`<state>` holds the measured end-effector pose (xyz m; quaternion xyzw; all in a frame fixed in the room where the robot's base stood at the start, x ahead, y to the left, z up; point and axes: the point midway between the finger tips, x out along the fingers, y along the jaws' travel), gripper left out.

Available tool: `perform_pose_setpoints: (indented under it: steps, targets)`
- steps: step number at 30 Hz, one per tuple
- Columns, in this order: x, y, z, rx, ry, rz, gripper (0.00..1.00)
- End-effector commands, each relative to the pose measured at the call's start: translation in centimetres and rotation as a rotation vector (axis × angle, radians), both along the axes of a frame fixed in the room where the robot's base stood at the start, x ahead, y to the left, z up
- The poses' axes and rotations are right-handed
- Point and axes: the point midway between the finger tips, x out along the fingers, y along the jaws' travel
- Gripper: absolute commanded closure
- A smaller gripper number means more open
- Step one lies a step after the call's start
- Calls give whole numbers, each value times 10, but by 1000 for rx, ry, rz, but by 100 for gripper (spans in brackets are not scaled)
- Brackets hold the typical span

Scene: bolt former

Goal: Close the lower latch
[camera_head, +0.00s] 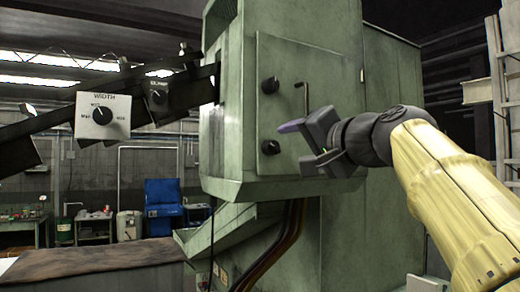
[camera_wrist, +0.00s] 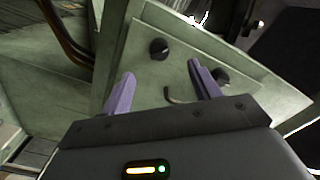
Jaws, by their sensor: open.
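The lower latch (camera_head: 270,147) is a round black knob low on the left edge of a green panel door (camera_head: 285,50). It shows in the wrist view (camera_wrist: 158,48) at upper centre, beyond and between my fingers. The upper latch (camera_head: 270,85) is a similar knob above it, also seen in the wrist view (camera_wrist: 222,77) beyond the right fingertip. My gripper (camera_head: 298,140) is open, with purple fingers (camera_wrist: 160,78), in front of the door and right of the lower latch. It appears apart from the latch. The latch's exact turn is too small to tell.
A bent rod handle (camera_head: 303,90) sticks out of the door, close to my fingers in the wrist view (camera_wrist: 180,97). Brown pipes (camera_head: 285,235) run beneath the green housing. A dark rail with a WIDTH dial (camera_head: 103,115) is at left.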

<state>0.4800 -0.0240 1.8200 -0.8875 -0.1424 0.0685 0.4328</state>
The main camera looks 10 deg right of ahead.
Motion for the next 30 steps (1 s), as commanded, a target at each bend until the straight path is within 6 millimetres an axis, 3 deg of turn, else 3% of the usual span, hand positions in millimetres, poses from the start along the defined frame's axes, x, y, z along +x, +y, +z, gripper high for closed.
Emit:
perform_pose_setpoints:
  steps: [7,18,30]
  targets:
    - [19,4,1,0,3,-2,38]
    - [83,23,5,23,11,-7,38]
    - [80,26,1,528,176,-1,38]
